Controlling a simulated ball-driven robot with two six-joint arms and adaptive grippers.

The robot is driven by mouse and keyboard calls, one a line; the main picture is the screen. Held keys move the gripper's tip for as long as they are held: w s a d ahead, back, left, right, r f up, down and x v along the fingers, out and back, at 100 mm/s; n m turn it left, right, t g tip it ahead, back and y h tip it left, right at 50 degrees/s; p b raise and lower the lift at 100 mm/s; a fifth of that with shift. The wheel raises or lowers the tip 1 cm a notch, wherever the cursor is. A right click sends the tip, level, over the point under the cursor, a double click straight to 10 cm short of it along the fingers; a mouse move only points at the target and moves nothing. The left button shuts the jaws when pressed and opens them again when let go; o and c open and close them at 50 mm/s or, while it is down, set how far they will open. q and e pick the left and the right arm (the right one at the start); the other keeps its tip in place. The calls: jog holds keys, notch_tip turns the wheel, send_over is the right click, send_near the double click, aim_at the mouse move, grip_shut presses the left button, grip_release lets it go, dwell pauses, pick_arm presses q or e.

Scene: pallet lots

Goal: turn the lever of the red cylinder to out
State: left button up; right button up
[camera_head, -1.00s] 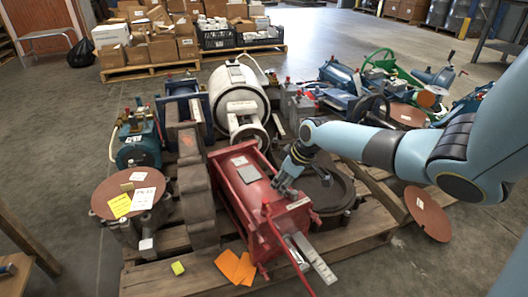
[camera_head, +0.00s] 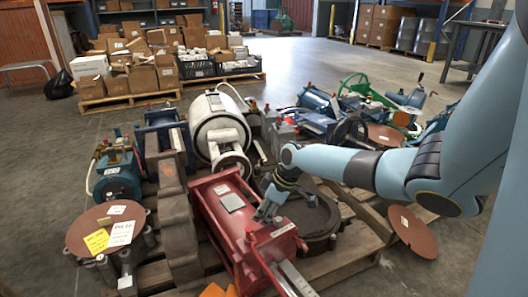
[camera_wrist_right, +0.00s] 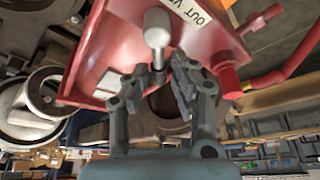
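The red cylinder (camera_head: 222,222) lies on the pallet in the middle of the head view, with a pale plate on its top. In the right wrist view its red body (camera_wrist_right: 110,45) fills the upper part. A white label reading "OUT" (camera_wrist_right: 192,12) is on it, partly cut off. A short grey lever with a rounded knob (camera_wrist_right: 157,28) stands beside the label. My right gripper (camera_head: 266,210) is at the cylinder's right side. In the wrist view its fingers (camera_wrist_right: 168,68) are partly open at the lever's lower end; contact is unclear. My left gripper is not in view.
A dark round flange (camera_head: 318,220) lies right of the cylinder. A brown cast part (camera_head: 176,215) stands left of it. A white motor (camera_head: 218,125) is behind. A red pipe (camera_wrist_right: 290,60) runs close by in the wrist view. Open floor lies left of the pallet.

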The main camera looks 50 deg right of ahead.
aim_at(280, 218)
jog(key=shift+o, duration=1.2)
jog(key=v, duration=1.2)
